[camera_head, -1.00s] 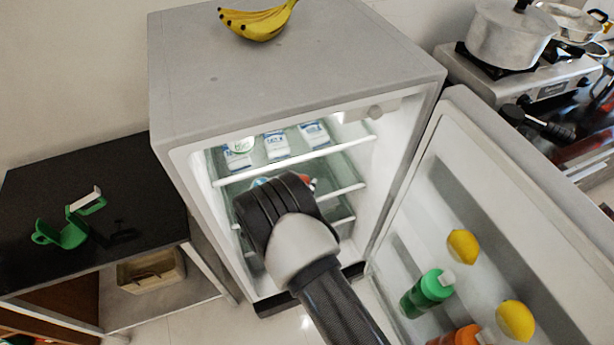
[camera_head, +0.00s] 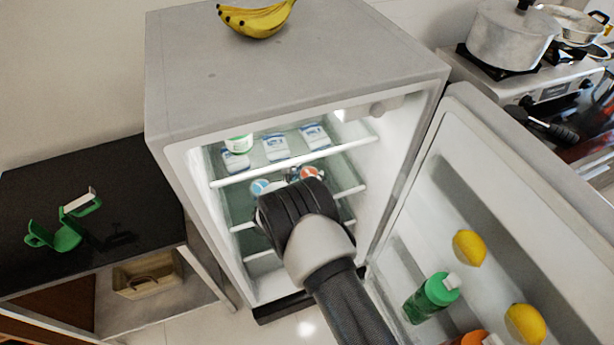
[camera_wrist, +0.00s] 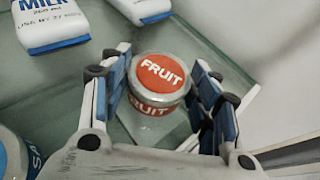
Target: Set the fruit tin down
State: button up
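The fruit tin (camera_wrist: 160,78), with a red lid lettered FRUIT, is upright over a glass shelf (camera_head: 235,205) in the fridge. It also shows in the head view (camera_head: 311,173), just beyond my gripper. In the wrist view my gripper (camera_wrist: 165,58) has one finger on each side of the tin. A narrow gap shows at the left finger; the right finger is very close to the tin or touching it. The fingers look slightly open. The tin appears to rest on the glass, though its underside is hard to see.
A blue-lidded tin (camera_head: 260,187) is left of my gripper. The open fridge door (camera_head: 500,215) holds lemons and bottles on the right. Bananas (camera_head: 257,19) lie on top of the fridge (camera_head: 290,75).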

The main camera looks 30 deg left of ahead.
jog(key=o, duration=0.5)
jog(key=shift+c, duration=0.2)
jog(key=shift+r, duration=0.2)
jog(key=p+v, duration=0.4)
jog(key=v, duration=0.8)
jog(key=shift+r, duration=0.1)
